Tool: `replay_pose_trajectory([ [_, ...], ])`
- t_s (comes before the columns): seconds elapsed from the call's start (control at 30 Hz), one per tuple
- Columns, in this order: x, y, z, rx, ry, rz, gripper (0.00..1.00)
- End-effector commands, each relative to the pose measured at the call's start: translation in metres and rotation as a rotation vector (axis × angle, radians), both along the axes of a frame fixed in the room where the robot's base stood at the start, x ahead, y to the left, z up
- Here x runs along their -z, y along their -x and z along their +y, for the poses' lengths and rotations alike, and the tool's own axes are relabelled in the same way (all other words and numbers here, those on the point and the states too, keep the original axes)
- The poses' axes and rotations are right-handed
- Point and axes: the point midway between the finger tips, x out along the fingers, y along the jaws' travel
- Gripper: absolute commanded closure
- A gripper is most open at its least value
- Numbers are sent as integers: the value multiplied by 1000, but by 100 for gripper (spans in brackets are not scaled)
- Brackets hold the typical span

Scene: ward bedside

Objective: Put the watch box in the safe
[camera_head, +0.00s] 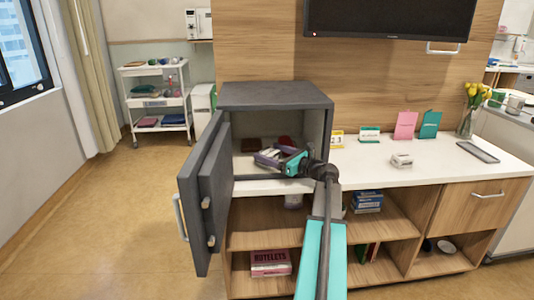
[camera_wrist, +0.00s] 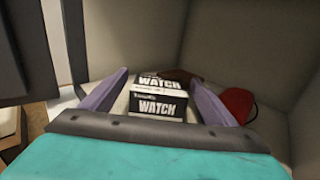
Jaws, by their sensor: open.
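The grey safe (camera_head: 275,96) stands on the white counter with its door (camera_head: 207,195) swung open to the left. My gripper (camera_head: 266,157) reaches into the safe's opening from the front right. In the wrist view my gripper (camera_wrist: 158,80) is open, with its purple fingers apart on either side of the watch box (camera_wrist: 158,106). The watch box is black and white, marked WATCH, and sits inside the safe. I cannot tell whether either finger touches it. In the head view I cannot make the box out behind my gripper.
A red item (camera_wrist: 238,104) lies in the safe right of the box, and a dark brown item (camera_wrist: 182,76) lies behind it. On the counter (camera_head: 365,178) are a small white box (camera_head: 402,160), cards, a vase (camera_head: 467,122) and a tray (camera_head: 478,152). Floor at left is clear.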

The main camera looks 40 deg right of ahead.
Motion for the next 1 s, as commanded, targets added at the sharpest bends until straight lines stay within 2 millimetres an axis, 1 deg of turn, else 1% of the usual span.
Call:
replay_pose_trajectory([
  [0.03, -1, 8, 0, 2, 0, 0, 19],
  [0.4, -1, 67, -5, 3, 0, 0, 19],
  [0.6, 0, 92, -7, 2, 0, 0, 19],
  [0.7, 0, 100, -9, 2, 0, 0, 19],
  [0.8, 0, 104, -9, 1, 0, 0, 19],
  [1.0, 0, 106, -9, 0, 0, 0, 19],
])
